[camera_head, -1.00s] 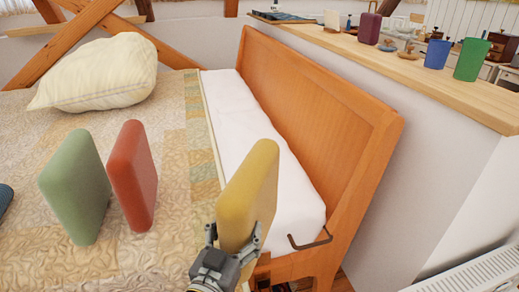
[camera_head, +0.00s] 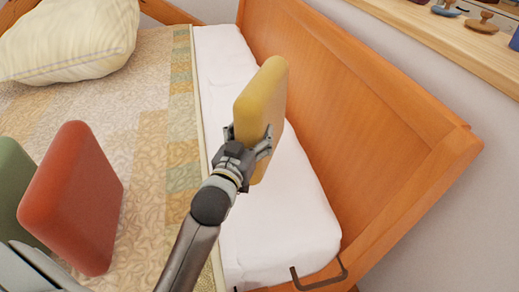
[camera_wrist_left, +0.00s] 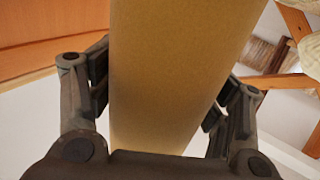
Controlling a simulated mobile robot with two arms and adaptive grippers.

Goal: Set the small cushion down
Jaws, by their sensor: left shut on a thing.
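The small yellow cushion (camera_head: 261,95) is held upright, slightly tilted, above the white sheet near the wooden bed board. My left gripper (camera_head: 252,145) is shut on its lower part, with one finger on each side. In the left wrist view the cushion (camera_wrist_left: 180,70) fills the middle between the fingers (camera_wrist_left: 158,95). I cannot tell its exact height above the bed, but no contact with the sheet shows. My right gripper is not in view.
A red cushion (camera_head: 75,200) and a green cushion (camera_head: 14,190) stand on the patterned quilt (camera_head: 140,130) at left. A cream pillow (camera_head: 75,40) lies farther back. The wooden board (camera_head: 350,110) borders the white sheet (camera_head: 285,225). A ledge (camera_head: 450,30) runs behind it.

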